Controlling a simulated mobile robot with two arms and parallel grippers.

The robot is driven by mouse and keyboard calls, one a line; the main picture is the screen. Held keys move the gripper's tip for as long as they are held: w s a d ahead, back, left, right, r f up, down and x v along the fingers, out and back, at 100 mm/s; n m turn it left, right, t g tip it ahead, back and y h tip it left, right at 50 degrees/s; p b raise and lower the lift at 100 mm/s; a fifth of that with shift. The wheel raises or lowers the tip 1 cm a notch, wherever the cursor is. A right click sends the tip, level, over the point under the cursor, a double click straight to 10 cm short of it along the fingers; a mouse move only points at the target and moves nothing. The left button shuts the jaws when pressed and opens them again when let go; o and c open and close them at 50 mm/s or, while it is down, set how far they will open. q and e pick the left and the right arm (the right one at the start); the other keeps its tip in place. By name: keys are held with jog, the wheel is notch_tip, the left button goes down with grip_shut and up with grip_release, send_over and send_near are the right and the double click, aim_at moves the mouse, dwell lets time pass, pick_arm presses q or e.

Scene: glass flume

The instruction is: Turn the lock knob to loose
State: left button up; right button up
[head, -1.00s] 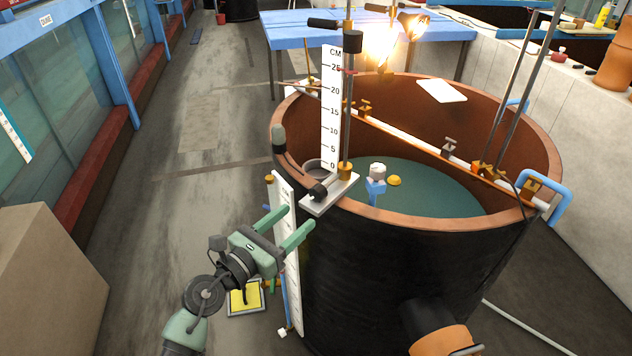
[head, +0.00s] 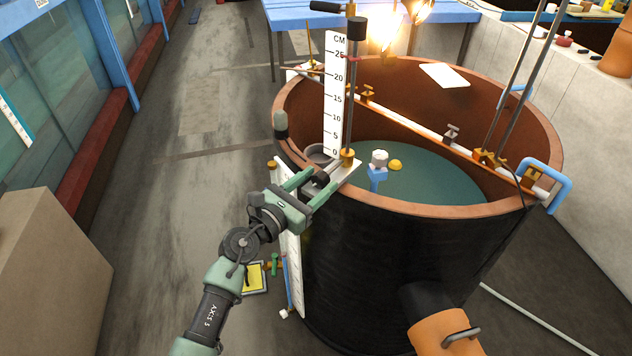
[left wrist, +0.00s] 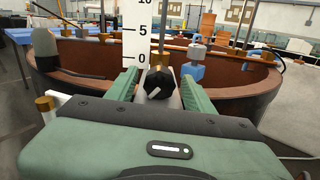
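The lock knob (left wrist: 158,86) is black and faceted with a white mark on its face, seen in the left wrist view. It sits on a white plate at the foot of the point gauge's post, by the CM scale (head: 337,95). My left gripper (head: 319,185) has its two green fingers apart, one on either side of the knob. In the left wrist view (left wrist: 158,92) narrow gaps show between knob and fingers. In the head view the knob (head: 321,179) is partly hidden by the fingers. The right gripper is not in view.
The round black tank (head: 400,255) with a copper rim holds green water. A white rail (head: 420,129) with brass clamps crosses it. A white scale strip (head: 290,250) hangs on its near left side. A brown box (head: 50,270) stands at lower left; the floor between is mostly clear.

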pick_arm(q)
grip_shut()
jog(key=shift+r+n+p, duration=0.1)
jog(key=shift+n+p, duration=0.4)
jog(key=shift+p, duration=0.15)
jog(key=shift+o, duration=1.2)
grip_release()
